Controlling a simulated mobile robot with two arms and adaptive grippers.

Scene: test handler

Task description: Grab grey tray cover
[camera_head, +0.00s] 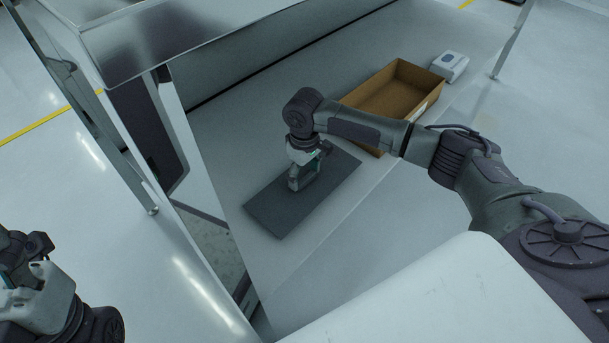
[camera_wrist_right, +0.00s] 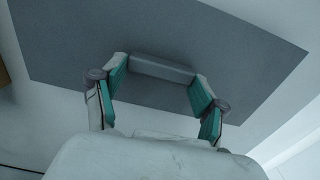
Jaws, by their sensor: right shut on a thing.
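The grey tray cover (camera_head: 265,212) is a flat, dark grey rectangular plate lying on the light table in the head view. My right gripper (camera_head: 299,184) reaches down onto its middle. In the right wrist view the cover (camera_wrist_right: 235,50) fills much of the picture, with a raised grey bar-like handle (camera_wrist_right: 160,68) on it. The teal fingers of my right gripper stand at the two ends of this handle and are shut on it. My left gripper (camera_head: 30,265) is at the lower left, away from the table; its fingers are not clear.
An open brown box (camera_head: 385,95) stands behind and to the right of the cover, close to my right arm. A small white device (camera_head: 450,65) is beyond the box. Metal frame posts border the table. The table in front of the cover is clear.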

